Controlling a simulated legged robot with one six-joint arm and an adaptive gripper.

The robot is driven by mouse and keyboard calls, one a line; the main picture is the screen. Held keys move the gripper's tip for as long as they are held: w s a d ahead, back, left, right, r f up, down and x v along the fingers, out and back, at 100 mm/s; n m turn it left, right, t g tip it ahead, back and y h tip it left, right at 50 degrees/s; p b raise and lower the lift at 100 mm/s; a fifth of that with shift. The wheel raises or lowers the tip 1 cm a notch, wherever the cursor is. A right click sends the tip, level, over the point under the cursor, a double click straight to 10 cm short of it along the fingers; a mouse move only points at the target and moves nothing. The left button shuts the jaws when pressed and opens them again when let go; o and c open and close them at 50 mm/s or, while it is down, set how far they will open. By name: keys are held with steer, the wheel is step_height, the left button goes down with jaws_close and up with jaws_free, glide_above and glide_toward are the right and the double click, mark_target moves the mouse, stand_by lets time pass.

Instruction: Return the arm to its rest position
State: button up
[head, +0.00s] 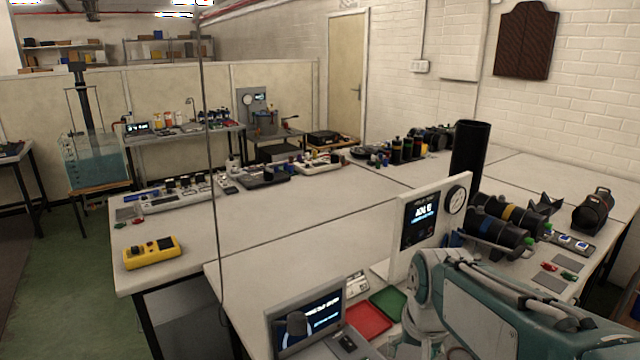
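My arm, teal and white, fills the lower right of the head view. Its links fold close in front of the camera and cover part of the near bench. My gripper cannot be made out in this view, so whether it is open or holds anything is hidden. A tall black cylinder (469,158) stands upright behind a white test panel (432,225) with a lit display and a round gauge. Several dark cylinders with coloured bands (497,234) lie on the bench right of the panel.
A red tray (367,321) and a green tray (389,302) lie beside my arm, near an open laptop-like device (308,322). A yellow meter (152,252) sits on the left bench (290,216), whose middle is clear. A thin vertical pole (209,150) crosses the view.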

steer(key=s+r+n+t, duration=0.2)
steer(key=s+t, duration=0.1)
steer(key=s, duration=0.9)
steer(key=shift+s+r, duration=0.2)
steer(key=shift+s, duration=0.2)
